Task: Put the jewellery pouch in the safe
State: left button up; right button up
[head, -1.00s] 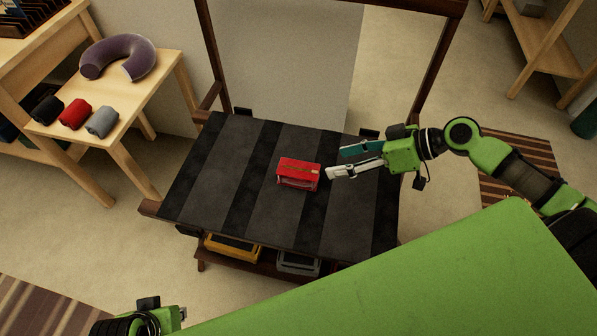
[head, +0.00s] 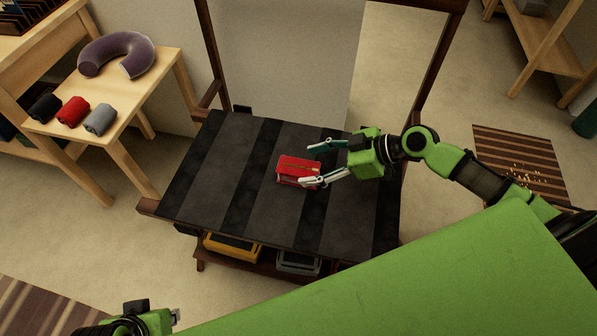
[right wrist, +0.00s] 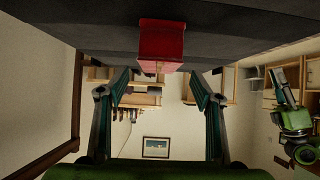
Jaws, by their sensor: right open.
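I cannot make out a safe.
A yellow-framed box (head: 232,246) and a grey box (head: 298,262) sit on the shelf below the rack top. Wooden posts (head: 212,55) rise behind. A side table (head: 150,95) holds a purple neck pillow (head: 117,54) and rolled cloths. The rack top's left part is clear.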

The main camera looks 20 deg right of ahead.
aim_at(301, 167)
jog(key=x, duration=0.5)
jog(key=shift+w+d+f+b, duration=0.1)
jog(key=shift+f+b, duration=0.15)
jog(key=shift+b, duration=0.15)
jog(key=shift+c, duration=0.4)
jog(key=c, duration=1.3)
jog(key=shift+r, duration=0.1)
